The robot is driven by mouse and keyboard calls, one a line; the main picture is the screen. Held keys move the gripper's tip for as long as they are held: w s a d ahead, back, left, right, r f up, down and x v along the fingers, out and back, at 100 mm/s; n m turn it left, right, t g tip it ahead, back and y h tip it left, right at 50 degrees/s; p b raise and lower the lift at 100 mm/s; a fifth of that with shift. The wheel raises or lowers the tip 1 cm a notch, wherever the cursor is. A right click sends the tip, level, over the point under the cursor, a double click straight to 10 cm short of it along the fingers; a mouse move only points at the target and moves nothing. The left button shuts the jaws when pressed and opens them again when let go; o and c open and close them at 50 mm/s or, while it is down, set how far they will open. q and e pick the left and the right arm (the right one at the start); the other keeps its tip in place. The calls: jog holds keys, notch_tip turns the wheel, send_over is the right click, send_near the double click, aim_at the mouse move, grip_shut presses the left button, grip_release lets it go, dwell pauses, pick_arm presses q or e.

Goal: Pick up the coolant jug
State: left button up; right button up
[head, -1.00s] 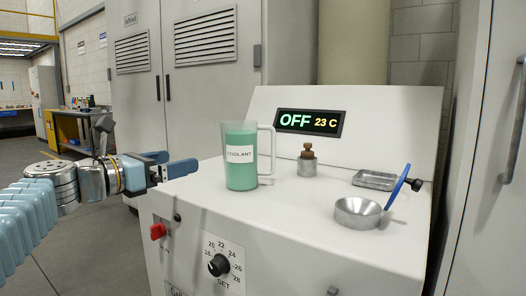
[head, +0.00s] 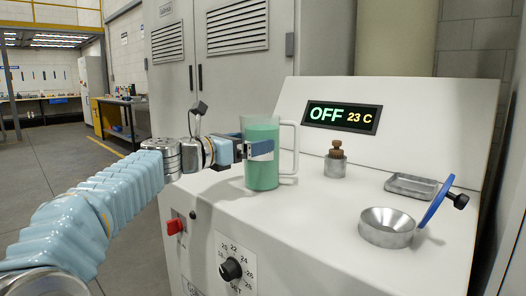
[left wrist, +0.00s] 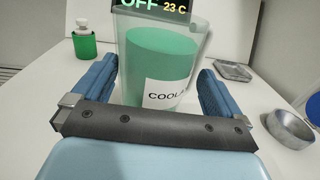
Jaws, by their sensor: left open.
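The coolant jug (head: 263,172) is a clear jug with green liquid, a white label and a handle on its right side. It stands upright on the white machine's top (head: 330,215). My left gripper (head: 258,149) is at the jug with its blue fingers open. In the left wrist view the jug (left wrist: 160,65) stands between the two spread fingers (left wrist: 155,85), with a gap seen on its left side. The gripper covers part of the label in the head view. My right gripper is not in view.
A small metal pot with a brown stopper (head: 335,163), a shallow tray (head: 411,187), a metal bowl (head: 387,229) and a blue disc (head: 436,201) sit right of the jug. The sloped display panel (head: 342,116) reads OFF 23 C. A red knob (head: 174,226) and dial (head: 230,269) are on the front.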

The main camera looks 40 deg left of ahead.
pick_arm(q)
jog(key=w, duration=0.4)
jog(key=shift+w+d+p, duration=0.15)
jog(key=shift+d+p, duration=0.1)
jog(key=shift+p, duration=0.05)
jog(key=c, duration=1.4)
jog(key=shift+r, duration=0.1)
jog(key=shift+c, duration=0.4)
jog(key=shift+r, duration=0.1)
